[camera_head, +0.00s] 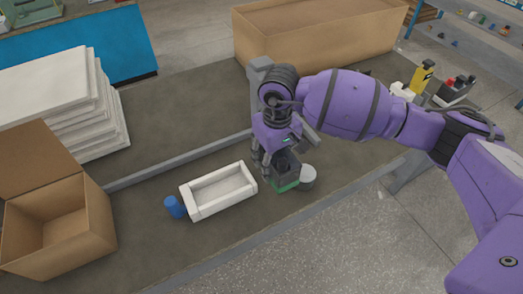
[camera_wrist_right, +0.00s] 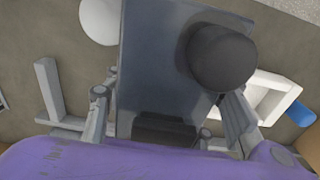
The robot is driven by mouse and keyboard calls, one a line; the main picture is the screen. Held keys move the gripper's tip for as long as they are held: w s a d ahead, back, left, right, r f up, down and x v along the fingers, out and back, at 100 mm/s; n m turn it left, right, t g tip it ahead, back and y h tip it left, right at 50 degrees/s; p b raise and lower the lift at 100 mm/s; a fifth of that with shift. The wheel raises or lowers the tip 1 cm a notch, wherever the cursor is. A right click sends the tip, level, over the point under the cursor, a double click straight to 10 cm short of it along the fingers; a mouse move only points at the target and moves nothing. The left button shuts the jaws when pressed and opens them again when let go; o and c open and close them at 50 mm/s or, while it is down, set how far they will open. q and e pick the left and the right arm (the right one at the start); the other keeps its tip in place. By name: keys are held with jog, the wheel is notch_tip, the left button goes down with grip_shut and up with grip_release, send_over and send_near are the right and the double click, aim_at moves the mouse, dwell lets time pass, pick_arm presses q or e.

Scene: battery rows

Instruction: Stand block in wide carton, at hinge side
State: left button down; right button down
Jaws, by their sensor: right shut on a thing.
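My right gripper (camera_head: 268,158) is shut on a dark grey block (camera_head: 289,168) with a green lower edge, at the right end of the white tray. In the right wrist view the block (camera_wrist_right: 150,70) fills the space between the fingers (camera_wrist_right: 165,115), with a round black part on it. I cannot tell whether the block touches the table. An open carton (camera_head: 85,225) with a raised flap (camera_head: 38,160) stands at the left. A long, wide cardboard box (camera_head: 320,45) stands at the back. My left gripper is not in view.
A white tray (camera_head: 224,208) lies mid-table, with a blue cylinder (camera_head: 174,207) at its left and a white round object (camera_head: 308,177) right of the block. White boards (camera_head: 60,105) are stacked at the left. A grey rail (camera_head: 175,160) crosses the table.

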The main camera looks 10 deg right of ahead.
jog(key=shift+w+a+f, duration=0.1)
jog(key=shift+w+f, duration=0.75)
jog(key=shift+w, duration=0.1)
jog(key=shift+w+f, duration=0.4)
jog(key=shift+f, duration=0.05)
jog(key=shift+w+f, duration=0.1)
jog(key=shift+f, duration=1.65)
jog(key=c, duration=1.2)
grip_release()
jog(key=shift+f, duration=0.25)
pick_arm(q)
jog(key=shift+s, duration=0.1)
pick_arm(e)
jog(key=o, duration=0.4)
